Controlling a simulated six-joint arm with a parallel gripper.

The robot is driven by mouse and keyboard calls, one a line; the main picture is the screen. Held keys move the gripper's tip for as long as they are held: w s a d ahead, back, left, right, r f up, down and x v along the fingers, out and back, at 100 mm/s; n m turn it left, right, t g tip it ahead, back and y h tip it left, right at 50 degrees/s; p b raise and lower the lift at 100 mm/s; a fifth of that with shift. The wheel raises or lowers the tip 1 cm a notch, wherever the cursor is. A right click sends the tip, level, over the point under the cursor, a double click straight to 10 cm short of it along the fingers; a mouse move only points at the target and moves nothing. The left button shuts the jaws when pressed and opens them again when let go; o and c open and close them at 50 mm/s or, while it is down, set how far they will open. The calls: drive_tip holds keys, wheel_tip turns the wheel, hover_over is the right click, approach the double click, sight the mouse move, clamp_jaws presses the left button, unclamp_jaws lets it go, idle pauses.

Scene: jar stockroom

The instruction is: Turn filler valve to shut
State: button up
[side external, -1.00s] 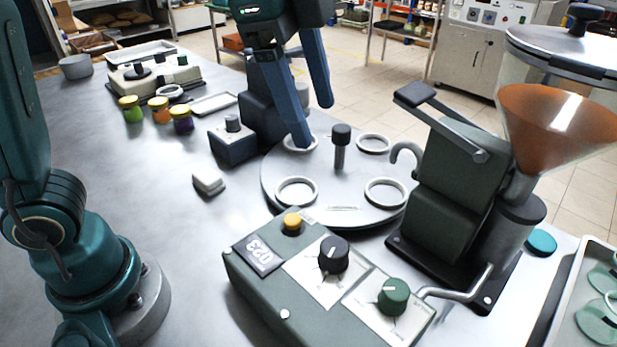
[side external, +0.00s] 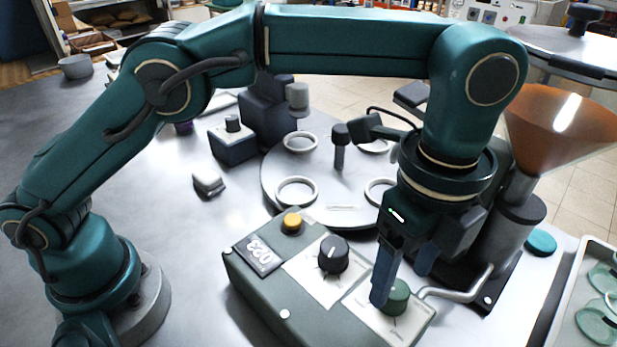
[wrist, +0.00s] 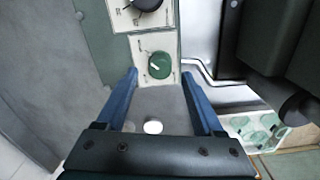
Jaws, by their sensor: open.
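The green valve knob (side external: 398,299) sits on the sloped grey control box (side external: 262,300), beside a bent metal pipe. In the wrist view the knob (wrist: 160,65) shows a pale pointer line toward the upper left; the panel marks around it are too small to read. My gripper (side external: 403,287) is open and points down at the knob. The left finger partly hides the knob in the side view.
A black knob (side external: 333,254) and a yellow button (side external: 291,222) are on the same box. The filler with its orange-filled hopper (side external: 555,125) stands close on the right. A round turntable (side external: 334,200) lies behind the box. The table at left is mostly clear.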

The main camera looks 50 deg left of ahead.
sight(397, 290)
drive_tip(key=shift+f, duration=1.6)
clamp_jaws()
